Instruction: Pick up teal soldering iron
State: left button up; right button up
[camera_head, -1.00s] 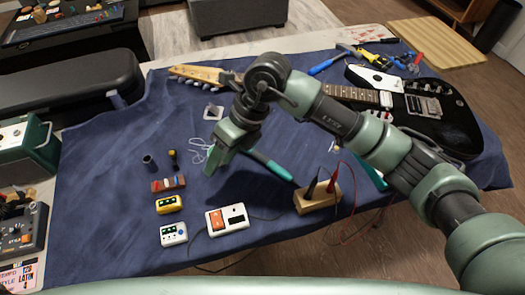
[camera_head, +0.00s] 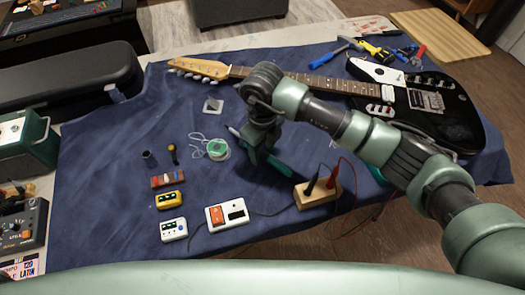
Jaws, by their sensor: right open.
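The teal soldering iron (camera_head: 279,167) lies on the blue cloth, its handle slanting down to the right. My right gripper (camera_head: 252,160) covers its middle, and a thin tip end shows to the upper left of the gripper. The right gripper is open, pointing down over the iron. I cannot tell whether its fingers touch the iron. My left gripper is not in view.
A teal solder spool (camera_head: 218,150) lies just left of my gripper. A wooden block (camera_head: 311,197) with red and black leads stands to the lower right. A white switch box (camera_head: 227,214) sits in front. A black guitar (camera_head: 440,115) lies behind right.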

grip_shut()
jog(key=shift+r, duration=0.1)
dwell(0.4)
